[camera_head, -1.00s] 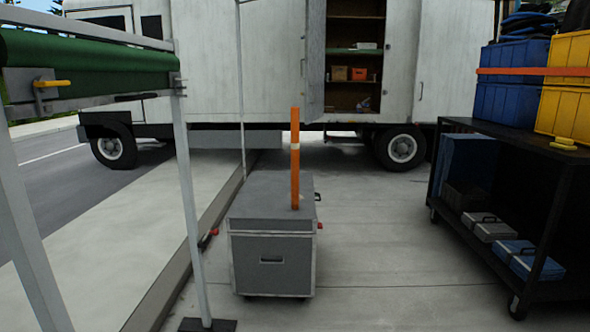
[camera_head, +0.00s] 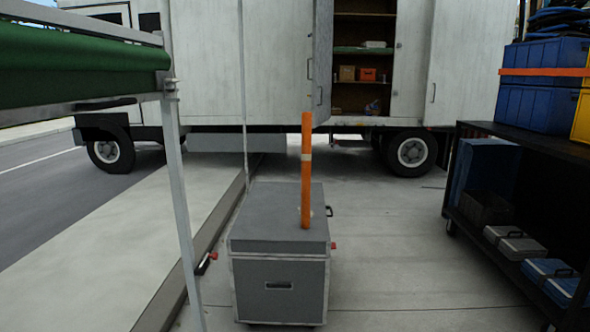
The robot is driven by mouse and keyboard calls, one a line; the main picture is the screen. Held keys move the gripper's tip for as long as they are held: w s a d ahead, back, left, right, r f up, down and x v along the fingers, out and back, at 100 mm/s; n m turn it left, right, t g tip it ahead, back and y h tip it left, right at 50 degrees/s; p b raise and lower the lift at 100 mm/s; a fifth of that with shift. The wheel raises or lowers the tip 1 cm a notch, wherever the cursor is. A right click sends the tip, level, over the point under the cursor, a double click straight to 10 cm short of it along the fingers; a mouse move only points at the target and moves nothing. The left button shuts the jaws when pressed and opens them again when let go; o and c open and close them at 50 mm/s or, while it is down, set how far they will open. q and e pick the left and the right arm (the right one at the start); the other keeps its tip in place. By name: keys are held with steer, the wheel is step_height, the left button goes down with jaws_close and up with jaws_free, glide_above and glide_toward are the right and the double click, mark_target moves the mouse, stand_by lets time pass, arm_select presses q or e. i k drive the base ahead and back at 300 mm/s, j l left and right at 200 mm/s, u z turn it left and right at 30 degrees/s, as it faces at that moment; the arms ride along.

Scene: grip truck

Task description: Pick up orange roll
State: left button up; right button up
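The orange roll (camera_head: 306,185) stands upright on the lid of a grey wheeled case (camera_head: 279,250), toward the lid's right side. It is a tall thin orange cylinder with a pale band partway up. The case stands on the pavement ahead of me, near the middle of the view. Neither of my grippers shows in the head view.
A green roll on a metal frame (camera_head: 172,150) stands close on the left. A black shelf cart (camera_head: 520,140) with blue bins (camera_head: 540,105) and several small cases is on the right. A white truck (camera_head: 240,60) is behind. Concrete between case and cart is clear.

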mark_target(306, 151)
steer(key=i+j+u, duration=0.1)
steer(key=i, duration=0.65)
steer(key=i+j+u, duration=0.1)
steer(key=i, duration=0.7)
